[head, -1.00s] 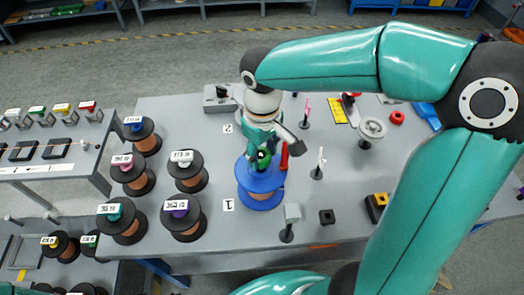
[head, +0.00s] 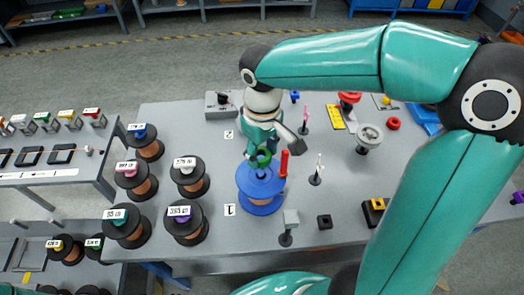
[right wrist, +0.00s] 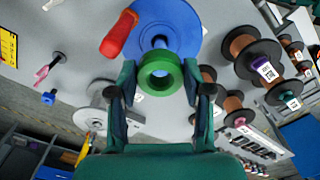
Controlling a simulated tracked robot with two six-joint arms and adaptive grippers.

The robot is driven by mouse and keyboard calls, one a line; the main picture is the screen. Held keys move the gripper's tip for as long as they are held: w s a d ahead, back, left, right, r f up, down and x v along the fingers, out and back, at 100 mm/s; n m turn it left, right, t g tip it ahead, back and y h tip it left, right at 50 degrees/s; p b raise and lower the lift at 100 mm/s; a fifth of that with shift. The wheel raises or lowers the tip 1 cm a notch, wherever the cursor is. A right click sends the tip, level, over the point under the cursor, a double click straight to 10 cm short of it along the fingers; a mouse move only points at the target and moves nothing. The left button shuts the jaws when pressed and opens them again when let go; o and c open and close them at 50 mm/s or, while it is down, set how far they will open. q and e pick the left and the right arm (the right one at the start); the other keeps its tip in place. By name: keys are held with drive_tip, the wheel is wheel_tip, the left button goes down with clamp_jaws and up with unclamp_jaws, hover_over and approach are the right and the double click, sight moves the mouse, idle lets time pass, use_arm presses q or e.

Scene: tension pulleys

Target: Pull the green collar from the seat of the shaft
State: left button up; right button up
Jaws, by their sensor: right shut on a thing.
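My right gripper (head: 258,148) is above the blue spool (head: 260,198) in the head view, its fingers pointing down. It is shut on the green collar (head: 264,155), a thick ring. In the right wrist view the green collar (right wrist: 160,72) sits between the two fingertips (right wrist: 158,80), with its hole showing. The shaft (right wrist: 160,41) stands up from the middle of the blue spool (right wrist: 178,18), and its end shows beyond the collar's rim. The collar looks clear of the shaft, held just above it. My left gripper is not in view.
A red-handled part (head: 284,163) stands right beside the blue spool. Several dark spools with labels, one with a purple knob (head: 183,211), stand to the left.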

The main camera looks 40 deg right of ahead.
drive_tip(key=shift+r, duration=0.2)
drive_tip(key=shift+r, duration=0.2)
drive_tip(key=shift+p, duration=0.35)
drive_tip(key=shift+r+p, duration=1.6)
drive_tip(key=shift+r, duration=0.4)
